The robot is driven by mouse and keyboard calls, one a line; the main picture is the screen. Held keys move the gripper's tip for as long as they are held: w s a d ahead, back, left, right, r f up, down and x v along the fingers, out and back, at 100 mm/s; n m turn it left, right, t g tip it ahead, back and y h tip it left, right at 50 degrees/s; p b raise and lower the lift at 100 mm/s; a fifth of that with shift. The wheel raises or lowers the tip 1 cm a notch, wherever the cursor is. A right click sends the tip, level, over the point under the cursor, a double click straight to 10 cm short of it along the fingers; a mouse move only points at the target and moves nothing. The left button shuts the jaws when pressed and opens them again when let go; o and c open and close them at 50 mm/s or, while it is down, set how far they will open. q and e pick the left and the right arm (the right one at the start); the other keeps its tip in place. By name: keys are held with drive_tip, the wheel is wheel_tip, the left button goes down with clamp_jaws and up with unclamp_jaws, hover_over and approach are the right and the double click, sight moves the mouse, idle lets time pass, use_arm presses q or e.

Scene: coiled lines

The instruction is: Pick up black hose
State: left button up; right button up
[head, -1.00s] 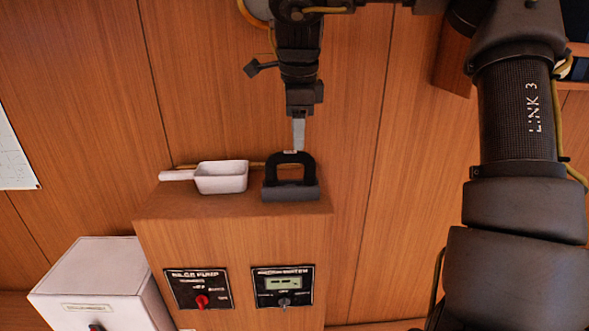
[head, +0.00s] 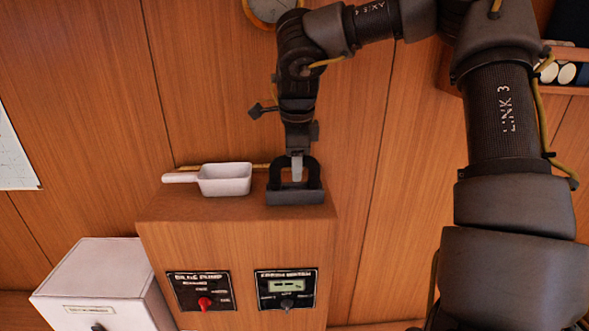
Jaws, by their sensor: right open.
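On top of the wooden cabinet (head: 240,222) lies a black object with an upright arch and a thick, rounded front (head: 295,198). It is the only black item lying there, but I cannot tell for sure that it is the black hose. My right gripper (head: 297,170) comes down from above, with its pale fingers at the arch. It is open. Whether the fingers touch the arch or straddle it is not clear. My left gripper is not in view.
A white scoop (head: 224,180) lies just left of the black object. A white box (head: 102,285) stands lower left. The wood-panelled wall is close behind, with a round clock (head: 268,10) near my arm. The cabinet front bears two control panels (head: 202,290).

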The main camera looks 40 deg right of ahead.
drive_tip(key=shift+s+r, duration=0.1)
drive_tip(key=shift+s, duration=0.1)
drive_tip(key=c, duration=0.3)
clamp_jaws()
wheel_tip(320, 180, up, 10)
drive_tip(key=shift+w+f, duration=0.1)
idle(0.7)
